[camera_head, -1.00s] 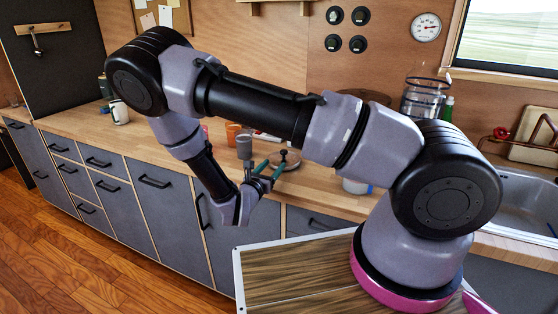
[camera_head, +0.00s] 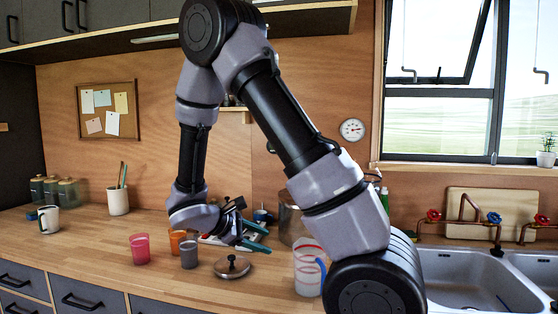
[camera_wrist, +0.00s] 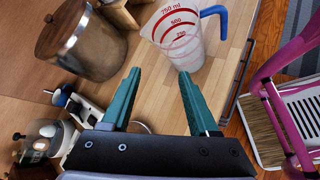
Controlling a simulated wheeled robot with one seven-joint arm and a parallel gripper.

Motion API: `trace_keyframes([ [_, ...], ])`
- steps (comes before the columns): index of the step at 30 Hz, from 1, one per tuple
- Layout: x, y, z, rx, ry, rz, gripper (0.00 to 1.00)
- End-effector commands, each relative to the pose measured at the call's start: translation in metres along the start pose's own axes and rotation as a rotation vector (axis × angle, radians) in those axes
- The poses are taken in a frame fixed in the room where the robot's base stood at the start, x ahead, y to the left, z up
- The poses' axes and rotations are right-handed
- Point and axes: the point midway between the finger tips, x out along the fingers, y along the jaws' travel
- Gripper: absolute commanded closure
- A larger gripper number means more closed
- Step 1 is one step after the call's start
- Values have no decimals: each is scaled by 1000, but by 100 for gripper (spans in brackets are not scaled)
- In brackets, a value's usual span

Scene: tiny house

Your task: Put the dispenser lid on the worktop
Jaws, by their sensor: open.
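My gripper (camera_head: 262,238) has green fingers. It is open and empty, behind and to the right of the lid, apart from it. In the wrist view my gripper (camera_wrist: 160,78) shows its two fingers spread, with only bare worktop between them. The lid is mostly hidden behind the gripper body there.
A measuring jug (camera_head: 308,270) stands right of the lid. A pot with a wooden top (camera_wrist: 92,48) is behind it. Pink (camera_head: 139,249) and orange (camera_head: 177,241) cups stand to the left. The sink (camera_head: 470,280) is on the right. Front worktop left of the lid is clear.

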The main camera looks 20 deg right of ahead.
Motion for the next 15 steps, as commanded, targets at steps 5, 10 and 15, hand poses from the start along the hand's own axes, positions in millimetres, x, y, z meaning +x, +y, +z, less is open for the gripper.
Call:
trace_keyframes([
  [5, -13, -3, 55, 307, 132, -276, 40],
  [10, -35, -6, 97, 594, 268, -503, 40],
  [15, -64, -6, 136, 882, 422, -697, 40],
])
